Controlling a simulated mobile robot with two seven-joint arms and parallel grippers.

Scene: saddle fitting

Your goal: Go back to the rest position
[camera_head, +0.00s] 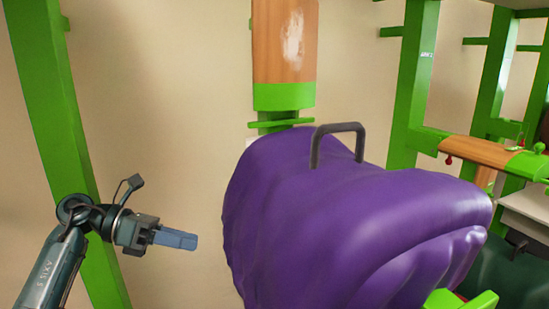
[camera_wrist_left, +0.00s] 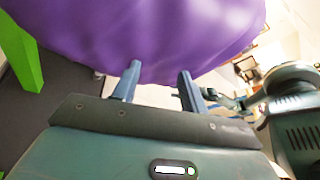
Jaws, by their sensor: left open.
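My left gripper (camera_head: 178,239) is at the lower left of the head view, pointing right. It also shows in the left wrist view (camera_wrist_left: 158,82), where its two fingers stand apart with nothing between them. A large purple saddle (camera_head: 330,215) with a dark handle (camera_head: 338,138) on top fills the middle of the head view. In the left wrist view the saddle (camera_wrist_left: 140,35) spans the top, beyond the fingertips. In the head view my left gripper is beside the saddle's left side, apart from it.
A green post (camera_head: 58,120) stands at the left. A wooden board with a green end (camera_head: 284,95) hangs behind the saddle. Green racks (camera_head: 412,80) and a wooden arm (camera_head: 485,153) stand at the right. Bare wall (camera_head: 160,110) lies between the left post and the board.

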